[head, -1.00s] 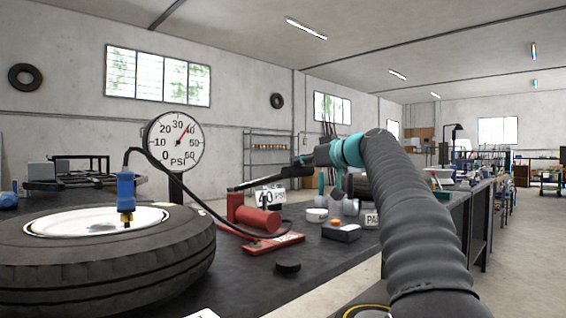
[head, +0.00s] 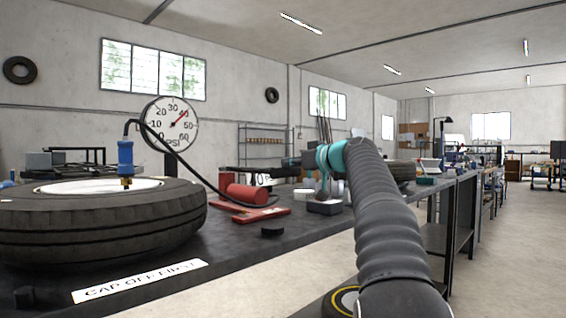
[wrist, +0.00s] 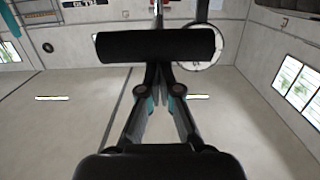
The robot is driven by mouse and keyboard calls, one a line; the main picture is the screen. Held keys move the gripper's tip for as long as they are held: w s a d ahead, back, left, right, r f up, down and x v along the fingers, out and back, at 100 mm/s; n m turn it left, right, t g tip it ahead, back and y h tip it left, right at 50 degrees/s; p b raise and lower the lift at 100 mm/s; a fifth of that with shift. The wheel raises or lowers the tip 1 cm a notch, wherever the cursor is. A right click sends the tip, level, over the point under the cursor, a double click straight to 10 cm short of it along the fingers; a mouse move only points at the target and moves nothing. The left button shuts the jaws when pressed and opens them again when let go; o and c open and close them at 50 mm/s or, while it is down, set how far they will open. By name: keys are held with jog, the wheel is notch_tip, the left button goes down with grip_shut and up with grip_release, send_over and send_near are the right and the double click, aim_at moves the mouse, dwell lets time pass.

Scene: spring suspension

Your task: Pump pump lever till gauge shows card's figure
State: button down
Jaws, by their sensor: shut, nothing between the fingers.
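The round white gauge (head: 170,124) stands behind the tyre; its red needle points at about 40. The red pump (head: 245,194) lies on a red base on the bench, with a hose running toward the gauge and tyre. The dark pump lever (head: 252,169) runs nearly level above it. The white card (head: 263,180) stands behind, its figure partly covered by the lever. My gripper (head: 309,160) is at the lever's right end. In the wrist view, my gripper (wrist: 160,72) is shut and empty, its fingertips at the black crosswise lever grip (wrist: 155,46); contact is unclear.
The tyre (head: 100,225) with a blue chuck (head: 125,152) fills the left of the bench. A "CAP OFF FIRST" label (head: 140,281) and a black puck (head: 272,229) lie in front. A dark box (head: 324,206) sits right of the pump.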

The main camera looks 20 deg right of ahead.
jog(key=f, duration=0.2)
jog(key=shift+w+d+f+g, duration=0.25)
jog(key=shift+f+g, duration=0.05)
jog(key=shift+f, duration=0.1)
jog(key=r+p, duration=0.1)
jog(key=r, duration=0.1)
jog(key=r+p, duration=0.1)
jog(key=r, duration=0.1)
jog(key=r+p, duration=0.2)
jog(key=shift+w+a+r, duration=0.1)
jog(key=shift+w+a, duration=0.05)
jog(key=shift+a, duration=0.1)
jog(key=f+b+v, duration=0.1)
jog(key=b+v, duration=0.2)
jog(key=v, duration=0.6)
jog(key=shift+s+f, duration=0.5)
jog(key=shift+f, duration=0.1)
